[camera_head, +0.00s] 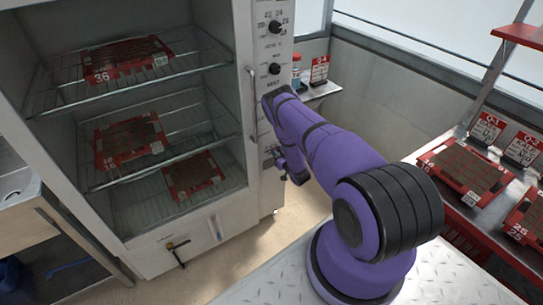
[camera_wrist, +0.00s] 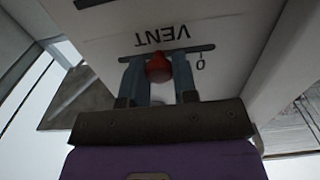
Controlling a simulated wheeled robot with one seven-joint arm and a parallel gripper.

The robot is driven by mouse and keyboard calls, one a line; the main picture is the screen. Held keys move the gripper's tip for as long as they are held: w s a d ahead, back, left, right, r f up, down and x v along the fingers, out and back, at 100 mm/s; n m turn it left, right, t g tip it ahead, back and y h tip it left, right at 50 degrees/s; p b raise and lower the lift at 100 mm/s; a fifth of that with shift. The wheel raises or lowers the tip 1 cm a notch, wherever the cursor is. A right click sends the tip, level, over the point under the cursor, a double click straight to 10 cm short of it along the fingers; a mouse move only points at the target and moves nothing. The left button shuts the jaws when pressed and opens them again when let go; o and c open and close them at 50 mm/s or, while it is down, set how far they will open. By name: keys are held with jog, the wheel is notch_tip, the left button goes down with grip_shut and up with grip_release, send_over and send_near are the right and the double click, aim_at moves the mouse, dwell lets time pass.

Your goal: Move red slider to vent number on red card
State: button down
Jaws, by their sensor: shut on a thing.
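The red slider (camera_wrist: 158,67) is a round red knob on a dark horizontal slot (camera_wrist: 190,50) in a white panel in the wrist view. The word VENT appears upside down by the slot, and a 0 is printed near its right end. My gripper (camera_wrist: 159,82) has a grey finger on each side of the knob and is shut on it. In the head view, the slider and fingertips are hidden or too small to tell. A small red card (camera_head: 319,69) stands on a ledge right of the cabinet; its print is too small to read.
The open cabinet (camera_head: 247,165) holds wire shelves with red seed trays (camera_head: 128,139). Its front has knobs (camera_head: 275,69) and a long handle (camera_head: 252,105).

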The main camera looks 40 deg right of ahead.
jog(key=shift+d, duration=0.4)
jog(key=c, duration=0.9)
grip_release()
jog(key=shift+s, duration=0.15)
jog(key=s, duration=0.7)
jog(key=s+a, duration=0.1)
jog(key=s, duration=0.2)
jog(key=shift+s, duration=0.3)
